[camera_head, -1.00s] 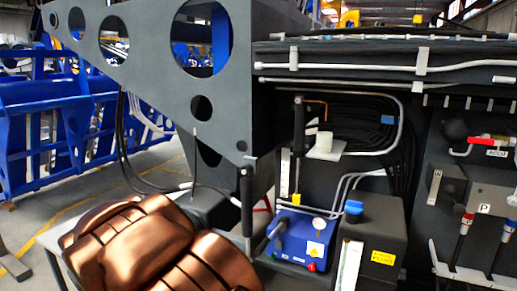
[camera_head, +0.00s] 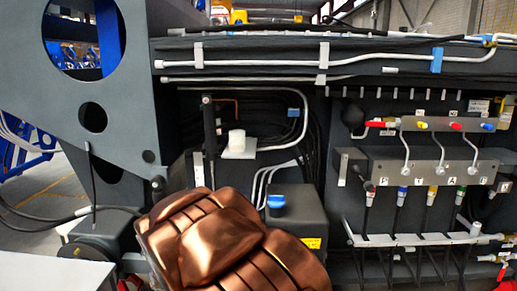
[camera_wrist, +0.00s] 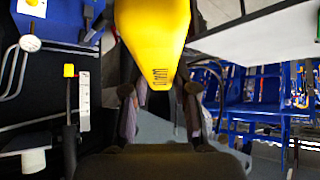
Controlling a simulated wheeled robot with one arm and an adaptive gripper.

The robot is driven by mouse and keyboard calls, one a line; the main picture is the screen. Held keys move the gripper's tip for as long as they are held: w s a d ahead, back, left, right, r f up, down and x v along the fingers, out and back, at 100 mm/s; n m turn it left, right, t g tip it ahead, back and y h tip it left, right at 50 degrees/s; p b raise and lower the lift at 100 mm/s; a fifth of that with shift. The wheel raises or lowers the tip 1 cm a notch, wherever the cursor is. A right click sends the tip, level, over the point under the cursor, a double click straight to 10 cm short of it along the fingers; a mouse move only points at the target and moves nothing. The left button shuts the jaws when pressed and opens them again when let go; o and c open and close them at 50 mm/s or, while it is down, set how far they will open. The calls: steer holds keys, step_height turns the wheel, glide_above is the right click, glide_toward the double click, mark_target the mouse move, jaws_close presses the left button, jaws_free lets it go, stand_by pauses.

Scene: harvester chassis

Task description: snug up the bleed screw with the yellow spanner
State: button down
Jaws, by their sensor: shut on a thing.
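My gripper (camera_wrist: 160,112) shows in the wrist view, its two dark fingers shut on the yellow spanner (camera_wrist: 153,32). The spanner is broad and bright yellow at the top of that view and tapers to a blunt end with small dark markings between the fingers. Its far end runs out of the picture, so its jaw is hidden. Neither gripper nor spanner shows in the head view, where my copper-coloured arm covers the lower middle. I cannot pick out the bleed screw for certain in either view.
A grey valve block (camera_head: 428,173) with hoses below stands at the right in the head view. Left of it are a dark tank with a blue cap (camera_head: 277,201) and a white cylinder (camera_head: 237,140) on a bracket. A pale tabletop (camera_head: 45,272) is at lower left.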

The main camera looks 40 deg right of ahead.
step_height(320, 180, down, 2)
steer(key=shift+f+b, duration=0.1)
steer(key=shift+b, duration=0.65)
steer(key=shift+h, duration=0.4)
steer(key=shift+n+h, duration=0.5)
